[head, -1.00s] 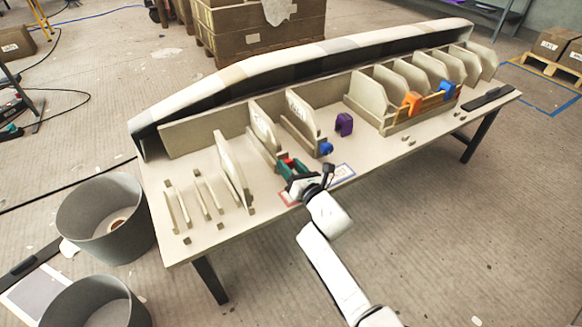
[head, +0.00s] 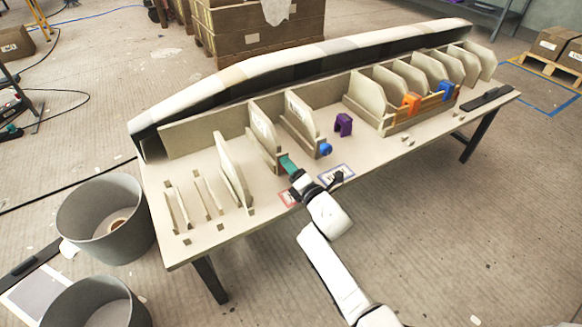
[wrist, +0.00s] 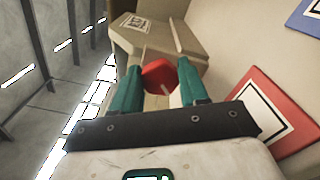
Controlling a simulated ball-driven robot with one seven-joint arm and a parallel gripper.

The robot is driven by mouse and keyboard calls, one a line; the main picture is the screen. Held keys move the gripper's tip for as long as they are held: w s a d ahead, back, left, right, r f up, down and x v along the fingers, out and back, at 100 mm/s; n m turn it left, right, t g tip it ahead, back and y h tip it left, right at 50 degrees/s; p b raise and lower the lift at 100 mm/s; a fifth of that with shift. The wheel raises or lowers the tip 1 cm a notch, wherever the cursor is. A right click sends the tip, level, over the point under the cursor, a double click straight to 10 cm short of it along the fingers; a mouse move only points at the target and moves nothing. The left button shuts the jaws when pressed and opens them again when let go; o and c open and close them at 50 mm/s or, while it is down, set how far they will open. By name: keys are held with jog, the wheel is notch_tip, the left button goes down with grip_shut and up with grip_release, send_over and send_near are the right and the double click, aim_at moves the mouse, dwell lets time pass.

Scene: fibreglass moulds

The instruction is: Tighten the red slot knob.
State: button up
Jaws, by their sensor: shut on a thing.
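The red slot knob (wrist: 158,77) shows in the wrist view between my two teal fingers, at the front end of a beige slot block (wrist: 186,52). My gripper (wrist: 161,76) is shut on the knob. In the head view my gripper (head: 286,162) reaches to the near end of the slot holding an upright beige panel (head: 262,128). There my fingers hide the knob. A labelled panel (wrist: 138,22) stands in the block in the wrist view.
A second slot with a blue knob (head: 326,149) lies just right of my gripper. A red-bordered card (head: 287,198) and a blue-bordered card (head: 336,175) lie near the table's front edge. A purple clamp (head: 343,124) stands further back. Upright panels stand at the left.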

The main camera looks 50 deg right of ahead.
jog(key=m, duration=0.3)
jog(key=m+p, duration=0.1)
jog(key=m, duration=0.2)
jog(key=shift+f+m, duration=0.2)
jog(key=shift+m, duration=0.1)
dwell(0.5)
jog(key=o, duration=1.1)
jog(key=shift+c, duration=0.2)
jog(key=p+v, duration=0.2)
jog(key=v, duration=0.9)
jog(key=shift+w, duration=0.1)
